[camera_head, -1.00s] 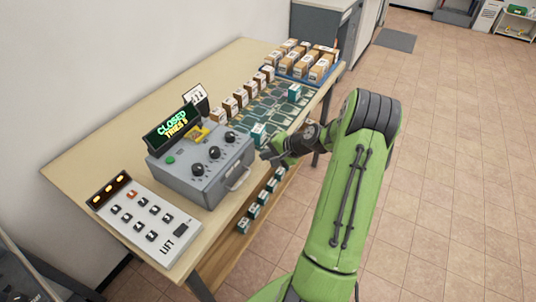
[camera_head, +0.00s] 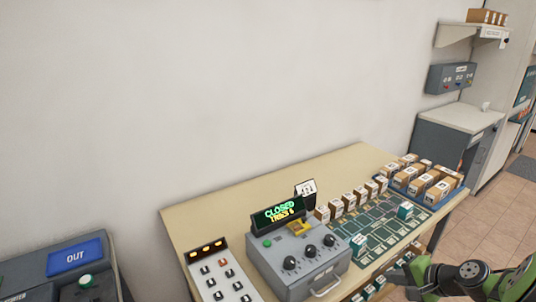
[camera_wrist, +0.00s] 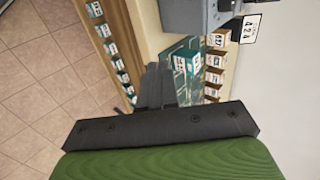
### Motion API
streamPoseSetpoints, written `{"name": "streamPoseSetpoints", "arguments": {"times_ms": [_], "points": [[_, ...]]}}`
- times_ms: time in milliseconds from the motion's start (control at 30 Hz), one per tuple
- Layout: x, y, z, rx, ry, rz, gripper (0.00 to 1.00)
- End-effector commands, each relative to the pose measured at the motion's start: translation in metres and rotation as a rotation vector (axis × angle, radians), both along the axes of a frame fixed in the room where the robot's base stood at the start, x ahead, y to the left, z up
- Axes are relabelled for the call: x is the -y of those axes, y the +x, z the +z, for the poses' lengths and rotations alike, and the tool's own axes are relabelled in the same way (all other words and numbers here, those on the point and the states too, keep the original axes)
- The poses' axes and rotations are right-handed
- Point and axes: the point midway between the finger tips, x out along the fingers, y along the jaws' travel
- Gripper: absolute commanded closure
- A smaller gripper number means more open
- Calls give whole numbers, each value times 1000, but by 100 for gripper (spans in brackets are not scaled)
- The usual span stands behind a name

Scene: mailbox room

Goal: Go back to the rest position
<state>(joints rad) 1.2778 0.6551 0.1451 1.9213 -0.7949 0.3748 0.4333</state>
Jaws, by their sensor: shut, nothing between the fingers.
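My gripper (camera_wrist: 152,88) is shut and empty in the wrist view, with its dark fingers close together in front of the bench edge. In the head view the gripper (camera_head: 404,277) shows at the bottom right, at the front edge of the wooden bench (camera_head: 215,212). My green arm (camera_head: 515,285) is mostly cut off by the frame's lower right corner. The grey control box (camera_head: 300,262) with knobs and a handle stands on the bench to the left of the gripper. Its lit sign (camera_head: 278,213) reads "CLOSED" and a second line about tries.
A button panel (camera_head: 222,275) lies at the bench's left. Small cartons (camera_head: 350,201) line a green mat (camera_head: 375,225); a blue tray (camera_head: 403,187) holds more. Teal boxes (camera_wrist: 108,47) sit on a shelf under the bench. Tiled floor (camera_head: 484,214) is free at right.

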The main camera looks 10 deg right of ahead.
Motion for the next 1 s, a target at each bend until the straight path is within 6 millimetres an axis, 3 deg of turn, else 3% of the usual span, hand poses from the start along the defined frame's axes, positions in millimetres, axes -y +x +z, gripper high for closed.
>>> {"name": "streamPoseSetpoints", "arguments": {"times_ms": [67, 167, 267, 367, 500, 600, 733, 833, 1000], "points": [[-19, 7, 11, -23, -46, 62, 100], [-70, 14, 40, -88, -188, 224, 100], [-132, 5, 73, -155, -368, 407, 100], [-187, -20, 103, -189, -539, 562, 100], [-245, -75, 134, -179, -748, 738, 100], [-268, -120, 145, -145, -859, 834, 100], [-277, -159, 147, -99, -935, 906, 100], [-278, -171, 146, -84, -953, 928, 100], [-278, -173, 146, -83, -955, 931, 100]]}}
